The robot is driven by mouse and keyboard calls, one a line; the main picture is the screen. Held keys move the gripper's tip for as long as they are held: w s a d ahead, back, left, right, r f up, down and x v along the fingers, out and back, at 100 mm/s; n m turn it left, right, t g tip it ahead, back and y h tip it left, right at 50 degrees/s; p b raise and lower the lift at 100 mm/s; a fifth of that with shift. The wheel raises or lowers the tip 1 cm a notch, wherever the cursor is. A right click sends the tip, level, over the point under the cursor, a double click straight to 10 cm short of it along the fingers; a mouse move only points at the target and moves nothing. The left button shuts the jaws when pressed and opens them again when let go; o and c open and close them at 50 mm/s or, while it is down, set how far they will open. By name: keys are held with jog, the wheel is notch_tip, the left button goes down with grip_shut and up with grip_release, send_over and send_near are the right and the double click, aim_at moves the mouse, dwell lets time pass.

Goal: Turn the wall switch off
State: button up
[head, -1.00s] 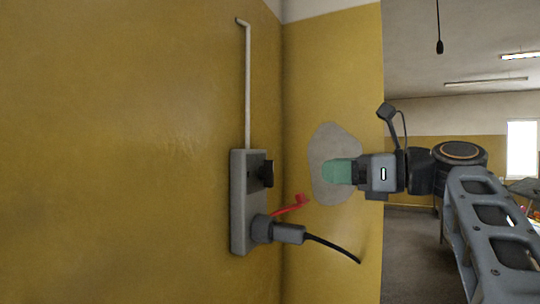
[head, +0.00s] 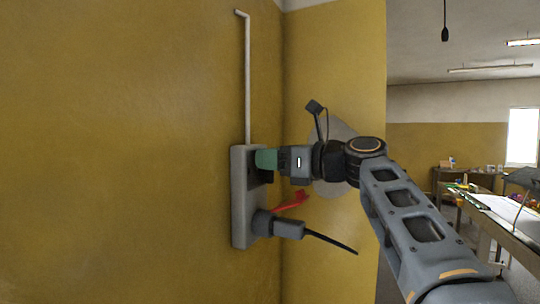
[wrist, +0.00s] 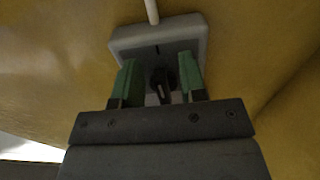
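The wall switch is a grey box (head: 239,212) on the yellow wall, with a black rotary knob (wrist: 162,78) on its upper part. In the head view the knob is mostly hidden behind my green fingers. My gripper (head: 264,160) is up against the upper half of the box. In the wrist view my gripper (wrist: 158,70) is open, with one green finger on each side of the knob. Gaps show between the fingers and the knob, so it is not clamped. The knob's pale pointer line runs roughly up and down in the wrist view.
A grey plug (head: 288,230) with a black cable sits in the lower part of the box, just below my gripper. A red tag or lever (head: 291,201) sticks out beside it. A white conduit (head: 246,80) runs up the wall. The wall corner is close on the right.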

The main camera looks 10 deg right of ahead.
jog(key=shift+a, duration=0.15)
jog(key=c, duration=0.6)
jog(key=shift+o, duration=0.2)
jog(key=shift+n, duration=0.5)
jog(key=n, duration=0.2)
jog(key=n+b, duration=0.1)
jog(key=n, duration=0.1)
jog(key=shift+s+a+f, duration=0.3)
jog(key=shift+s, duration=0.05)
jog(key=shift+c, duration=0.2)
jog(key=shift+s+a+f+n+b, duration=0.15)
jog(key=shift+n+b, duration=0.25)
jog(key=shift+n, duration=0.7)
jog(key=shift+s+f+n+b, duration=0.15)
jog(key=shift+n+b, duration=0.15)
jog(key=shift+n, duration=0.4)
jog(key=shift+w+f+n+b, duration=0.15)
jog(key=shift+n+b, duration=0.1)
jog(key=shift+n, duration=0.45)
dwell(0.9)
